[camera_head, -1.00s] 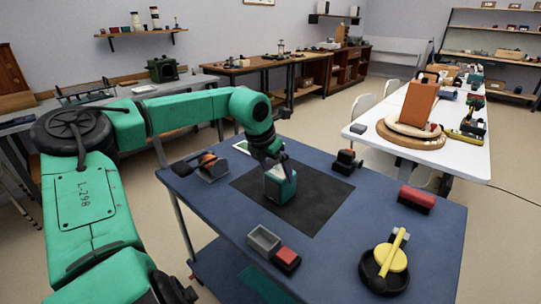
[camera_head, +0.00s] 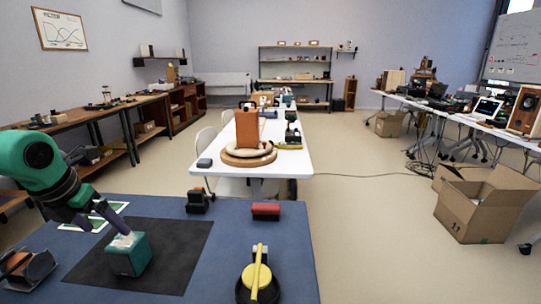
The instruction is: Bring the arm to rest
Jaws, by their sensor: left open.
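My left arm comes in from the left edge of the head view, green with a dark wrist. My left gripper (camera_head: 103,226) has dark purple fingers, spread open, pointing down and to the right. It is just above and left of a teal box (camera_head: 128,258) with a pale top. One fingertip overlaps the box's top edge in the picture; I cannot tell whether they touch. The box stands on a black mat (camera_head: 180,262) on the blue table (camera_head: 287,245). My right gripper is not in view.
On the blue table are a dark clamp-like item (camera_head: 199,201), a red block (camera_head: 266,211), a yellow-handled round tool (camera_head: 259,278) and an orange-and-grey item (camera_head: 28,268). A white table (camera_head: 290,160) stands behind. Cardboard boxes (camera_head: 480,212) lie on the floor at right.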

